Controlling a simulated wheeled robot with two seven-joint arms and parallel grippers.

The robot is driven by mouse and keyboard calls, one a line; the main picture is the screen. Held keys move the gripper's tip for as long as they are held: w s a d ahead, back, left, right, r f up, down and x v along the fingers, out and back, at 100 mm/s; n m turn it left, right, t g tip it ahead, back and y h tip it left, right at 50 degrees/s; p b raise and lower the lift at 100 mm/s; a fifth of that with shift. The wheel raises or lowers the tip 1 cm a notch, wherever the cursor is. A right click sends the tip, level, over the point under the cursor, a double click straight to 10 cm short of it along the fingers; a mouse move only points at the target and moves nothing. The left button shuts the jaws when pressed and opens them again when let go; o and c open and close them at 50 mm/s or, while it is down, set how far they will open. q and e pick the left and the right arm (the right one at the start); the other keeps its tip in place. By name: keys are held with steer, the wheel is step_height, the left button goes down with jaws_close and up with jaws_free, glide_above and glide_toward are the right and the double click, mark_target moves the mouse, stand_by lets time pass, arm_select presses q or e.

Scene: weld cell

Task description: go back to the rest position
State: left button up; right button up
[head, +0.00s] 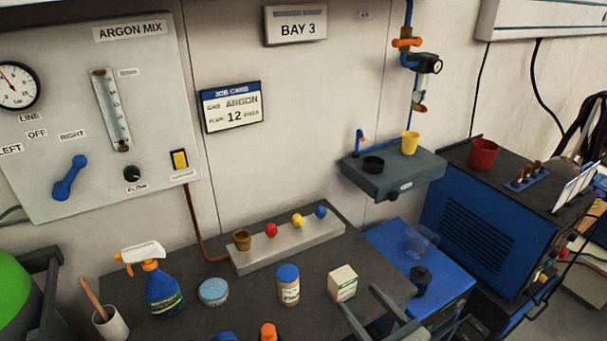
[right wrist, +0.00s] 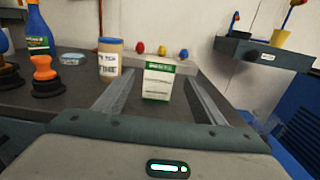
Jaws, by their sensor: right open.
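My right gripper (head: 357,298) reaches in from the bottom right of the head view, over the dark bench. Its two grey fingers are spread apart with nothing held. In the right wrist view, the fingers (right wrist: 159,78) stand on either side of a white and green box (right wrist: 158,82) in the picture. In the head view this box (head: 342,285) stands upright just past the fingertips, apart from them. My left gripper is not in view.
The bench (head: 215,322) also holds a blue-capped jar (head: 288,286), a spray bottle (head: 162,288), a round tin (head: 213,292) and a rail (head: 290,246) with coloured knobs. A grey wall shelf (head: 393,178) and blue machine (head: 473,243) stand right.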

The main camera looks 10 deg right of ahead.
steer(key=shift+d+r+m+h, duration=0.15)
steer(key=shift+r+m+h, duration=0.15)
steer(key=shift+r+m, duration=0.25)
steer(key=s+d+r+m+t+h, duration=0.3)
steer(key=d+r+m+h, duration=0.35)
steer(key=m, duration=0.95)
steer(key=s+d+f+m+g+h, duration=0.65)
steer(key=f+m, duration=0.25)
steer(key=m, duration=0.4)
steer(key=s+a+f+m+g+y, duration=0.4)
steer(key=s+a+f+g, duration=0.15)
steer(key=s, duration=0.35)
steer(key=s+a+f+m+g+y, duration=0.4)
steer(key=s+a+f+g, duration=0.1)
steer(key=s+a+f, duration=0.25)
step_height(320, 180, down, 29)
steer(key=s, duration=0.3)
steer(key=s+d+f+g, duration=0.2)
steer(key=s+d+f, duration=0.1)
steer(key=s+f, duration=1.3)
steer(key=shift+s+d+h+b, duration=0.2)
steer(key=shift+s+h+b, duration=0.1)
steer(key=shift+s+b, duration=0.15)
steer(key=shift+n, duration=0.25)
